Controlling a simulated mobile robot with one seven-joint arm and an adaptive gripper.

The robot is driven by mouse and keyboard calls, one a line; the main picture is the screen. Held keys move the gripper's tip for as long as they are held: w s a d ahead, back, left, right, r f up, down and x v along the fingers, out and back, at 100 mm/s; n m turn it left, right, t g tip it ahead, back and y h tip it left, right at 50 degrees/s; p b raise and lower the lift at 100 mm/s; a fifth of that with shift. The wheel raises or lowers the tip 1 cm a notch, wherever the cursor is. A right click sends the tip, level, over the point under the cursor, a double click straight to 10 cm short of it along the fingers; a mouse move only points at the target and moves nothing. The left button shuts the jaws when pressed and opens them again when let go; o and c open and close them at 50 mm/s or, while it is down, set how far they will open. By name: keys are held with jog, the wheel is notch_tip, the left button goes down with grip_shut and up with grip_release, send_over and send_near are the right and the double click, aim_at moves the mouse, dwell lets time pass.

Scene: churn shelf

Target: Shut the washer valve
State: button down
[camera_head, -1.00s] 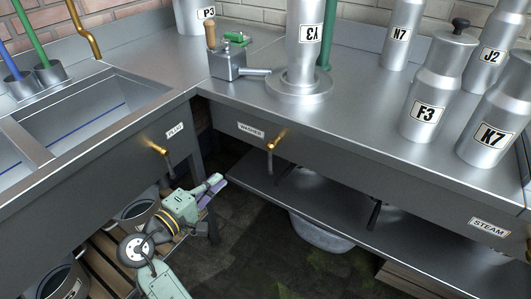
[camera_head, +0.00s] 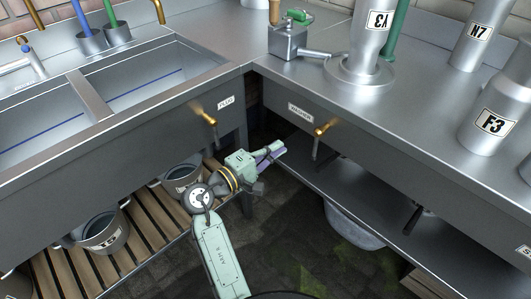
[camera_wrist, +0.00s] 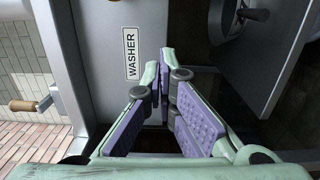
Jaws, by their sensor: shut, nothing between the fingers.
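The washer valve (camera_head: 321,129) is a small brass fitting on the dark front panel under the counter, just right of and below the white WASHER label (camera_head: 300,109). A dark lever seems to hang down from it. My gripper (camera_head: 272,150), pale green with purple pads, is shut and empty, left of and slightly below the valve in the head view, apart from it there. In the wrist view my gripper (camera_wrist: 160,75) points toward the panel beside the WASHER label (camera_wrist: 131,53).
A similar brass PLUG valve (camera_head: 204,114) is on the sink's front panel, left of my gripper. A lower shelf (camera_head: 355,185) juts out under the washer panel. A slatted wooden rack (camera_head: 150,230) with buckets stands under the sink. The floor between is open.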

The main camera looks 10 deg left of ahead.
jog(key=w+d+p, duration=0.1)
jog(key=d, duration=0.5)
jog(key=shift+w, duration=0.25)
